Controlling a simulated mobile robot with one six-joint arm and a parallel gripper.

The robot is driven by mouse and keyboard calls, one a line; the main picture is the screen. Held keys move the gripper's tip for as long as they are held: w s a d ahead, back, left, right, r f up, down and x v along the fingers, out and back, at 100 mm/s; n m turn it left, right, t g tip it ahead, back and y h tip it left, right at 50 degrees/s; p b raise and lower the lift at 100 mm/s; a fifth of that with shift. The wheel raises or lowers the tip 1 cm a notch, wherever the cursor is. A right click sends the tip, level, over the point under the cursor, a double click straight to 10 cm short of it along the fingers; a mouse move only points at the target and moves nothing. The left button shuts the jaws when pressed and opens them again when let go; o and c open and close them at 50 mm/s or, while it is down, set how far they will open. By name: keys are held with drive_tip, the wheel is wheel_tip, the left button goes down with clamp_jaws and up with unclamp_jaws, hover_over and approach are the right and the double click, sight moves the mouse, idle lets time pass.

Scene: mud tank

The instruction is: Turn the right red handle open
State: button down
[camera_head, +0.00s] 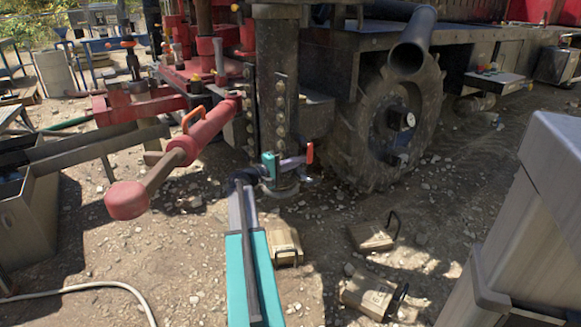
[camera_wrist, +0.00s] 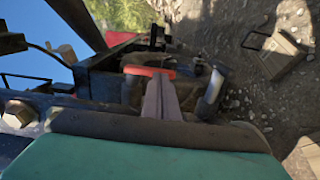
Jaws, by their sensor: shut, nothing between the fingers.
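A small red handle (camera_head: 310,153) stands upright beside the dark vertical column, at the middle of the head view. In the wrist view the red handle (camera_wrist: 150,71) lies across the picture just beyond my fingertips. My gripper (camera_head: 300,161) reaches in from the left at the handle's height, its grey fingers together and empty. In the wrist view the gripper (camera_wrist: 158,82) points at the handle's middle. The tips look very close to it, but I cannot tell if they touch. A metal fitting (camera_head: 306,180) shows just below the handle.
A dark column with bolts (camera_head: 280,100) stands right behind my gripper. A red bar with a rounded end (camera_head: 126,200) juts out at the left. A large tyre (camera_head: 385,125) is to the right. Several tan boxes (camera_head: 371,236) lie on the gravel. A grey cabinet (camera_head: 540,215) is at the right.

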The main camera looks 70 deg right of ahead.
drive_tip(key=shift+s+d, duration=0.15)
drive_tip(key=shift+d, duration=0.1)
